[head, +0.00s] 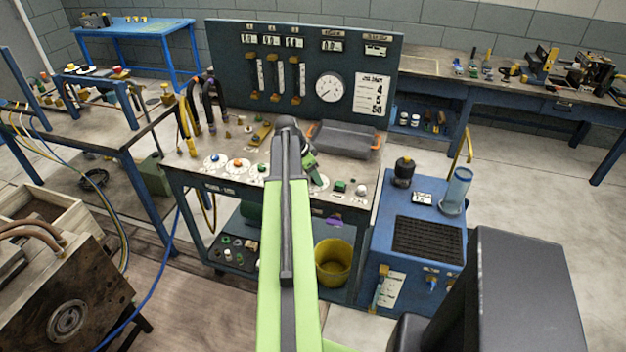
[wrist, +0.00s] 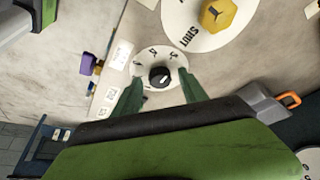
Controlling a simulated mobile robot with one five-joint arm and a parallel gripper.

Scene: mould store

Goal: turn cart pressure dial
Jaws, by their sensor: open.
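In the wrist view a small black knob (wrist: 160,76) with a white pointer mark sits at the middle of a round white dial plate (wrist: 147,54) printed with numbers. My gripper (wrist: 159,82) is open, with one green finger on either side of the knob. I cannot tell whether the fingers touch it. In the head view my gripper (head: 315,178) is over the front right of the cart top (head: 225,140), and the arm and gripper hide the knob there. No readable label names this dial.
A yellow knob (wrist: 217,14) on a larger white plate marked SHUT is close by. The cart's upright panel (head: 225,60) carries a round gauge (head: 329,87). A grey case (head: 345,138) lies behind my gripper. A blue machine (head: 410,225) stands right of the cart.

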